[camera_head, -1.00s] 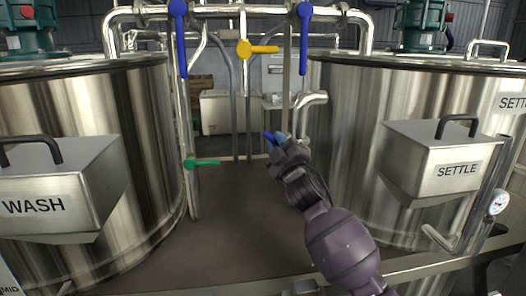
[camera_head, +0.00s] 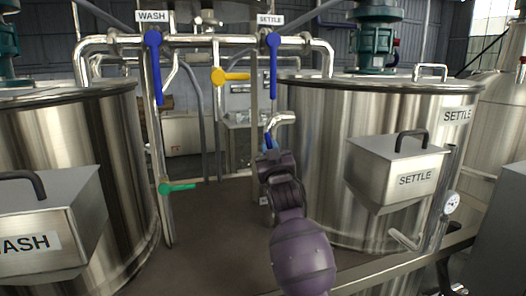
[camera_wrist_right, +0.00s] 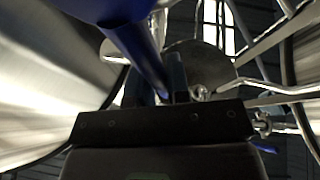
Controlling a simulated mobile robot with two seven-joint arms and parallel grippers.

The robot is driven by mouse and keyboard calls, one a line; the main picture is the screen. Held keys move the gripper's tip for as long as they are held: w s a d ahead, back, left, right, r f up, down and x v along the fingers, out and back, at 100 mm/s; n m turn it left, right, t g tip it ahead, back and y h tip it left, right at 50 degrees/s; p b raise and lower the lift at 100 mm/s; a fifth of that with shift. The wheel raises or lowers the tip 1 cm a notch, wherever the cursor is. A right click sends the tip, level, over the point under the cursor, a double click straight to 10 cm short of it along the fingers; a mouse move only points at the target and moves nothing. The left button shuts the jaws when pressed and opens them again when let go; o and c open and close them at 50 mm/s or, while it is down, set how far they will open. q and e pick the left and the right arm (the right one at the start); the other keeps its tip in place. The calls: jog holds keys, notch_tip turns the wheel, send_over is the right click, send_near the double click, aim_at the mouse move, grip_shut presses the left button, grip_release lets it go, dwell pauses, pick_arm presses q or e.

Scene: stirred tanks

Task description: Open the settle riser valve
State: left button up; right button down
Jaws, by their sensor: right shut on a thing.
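The SETTLE sign (camera_head: 270,19) hangs above a riser pipe whose blue lever (camera_head: 273,68) points straight down. My right gripper (camera_head: 268,146) is in front of the SETTLE tank's left side, below that lever's lower end in the head view. In the right wrist view, a blue handle (camera_wrist_right: 140,50) runs down from the top to between the fingers (camera_wrist_right: 160,88), which are shut on its end. A little dark blue shows at the fingertips in the head view; I cannot tell whether it is this same lever. My left gripper is not in view.
The SETTLE tank (camera_head: 315,140) with its box (camera_head: 397,168) stands right, the WASH tank (camera_head: 100,140) left. The WASH riser has a blue lever (camera_head: 154,65) and a green handle (camera_head: 178,188). A yellow handle (camera_head: 232,76) sits between. An elbow pipe (camera_head: 283,117) is close above my gripper.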

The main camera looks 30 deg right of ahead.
jog(key=shift+s+d+r+m+g+h, duration=0.15)
jog(key=shift+d+m+g+h, duration=0.4)
jog(key=shift+m, duration=0.65)
jog(key=shift+d, duration=0.1)
jog(key=c, duration=1.1)
grip_release()
jog(key=b+v, duration=0.1)
jog(key=v, duration=1)
jog(key=shift+f, duration=0.3)
